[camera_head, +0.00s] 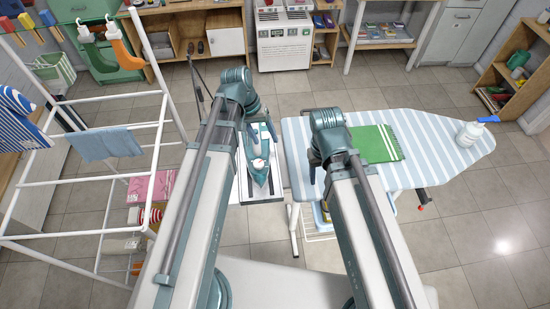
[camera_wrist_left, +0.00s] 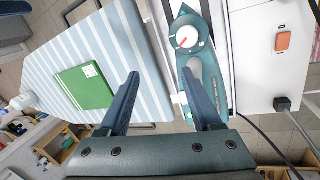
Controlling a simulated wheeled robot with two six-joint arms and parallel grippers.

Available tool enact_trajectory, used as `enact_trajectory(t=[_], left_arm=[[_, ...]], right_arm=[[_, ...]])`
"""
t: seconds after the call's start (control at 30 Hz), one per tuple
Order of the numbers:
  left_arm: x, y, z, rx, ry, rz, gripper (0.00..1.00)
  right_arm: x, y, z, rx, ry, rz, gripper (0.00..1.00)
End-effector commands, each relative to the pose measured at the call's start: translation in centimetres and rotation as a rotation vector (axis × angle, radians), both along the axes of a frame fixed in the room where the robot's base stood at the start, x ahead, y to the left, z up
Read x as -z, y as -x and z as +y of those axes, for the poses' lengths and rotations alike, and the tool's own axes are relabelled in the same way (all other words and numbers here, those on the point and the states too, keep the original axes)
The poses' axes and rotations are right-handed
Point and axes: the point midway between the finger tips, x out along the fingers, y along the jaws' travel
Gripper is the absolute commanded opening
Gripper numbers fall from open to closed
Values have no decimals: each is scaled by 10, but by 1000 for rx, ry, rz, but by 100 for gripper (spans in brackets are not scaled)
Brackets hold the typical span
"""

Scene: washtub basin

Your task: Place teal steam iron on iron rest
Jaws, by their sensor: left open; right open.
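The teal steam iron (camera_head: 259,172) lies on the iron rest (camera_head: 264,197), a dark and silver tray at the left end of the ironing board. My left gripper (camera_head: 262,133) is open, at the far end of the iron. In its wrist view the left gripper (camera_wrist_left: 163,85) has its right finger in front of the iron and its left finger beside it. Whether it touches the iron I cannot tell. My right gripper (camera_head: 318,168) is open and empty over the board's left end.
The striped ironing board (camera_head: 435,145) holds a folded green towel (camera_head: 376,144) and a white spray bottle (camera_head: 470,134). A white drying rack (camera_head: 100,180) stands left. Beside the rest, a white panel (camera_wrist_left: 265,70) carries an orange switch (camera_wrist_left: 282,40) and a plugged cord.

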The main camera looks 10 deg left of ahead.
Motion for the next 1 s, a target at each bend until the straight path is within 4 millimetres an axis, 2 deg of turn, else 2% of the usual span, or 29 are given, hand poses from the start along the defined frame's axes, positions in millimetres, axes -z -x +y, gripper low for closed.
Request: enact_trajectory(t=[0.03,0.1,0.2,0.33,0.5,0.83,1.0], left_arm=[[3,24,-19,64,-54,5,66],[6,47,-37,143,-133,6,66],[9,74,-54,237,-235,0,66],[9,97,-64,321,-328,-14,66],[8,107,-69,367,-383,-26,66],[9,107,-69,370,-387,-26,66],[29,107,-69,370,-387,-26,66]], right_arm=[[0,0,0,0,0,0,57],[0,0,0,0,0,0,57],[0,0,0,0,0,0,57],[0,0,0,0,0,0,57],[0,0,0,0,0,0,57],[1,0,0,0,0,0,57],[21,0,0,-1,0,0,57]])
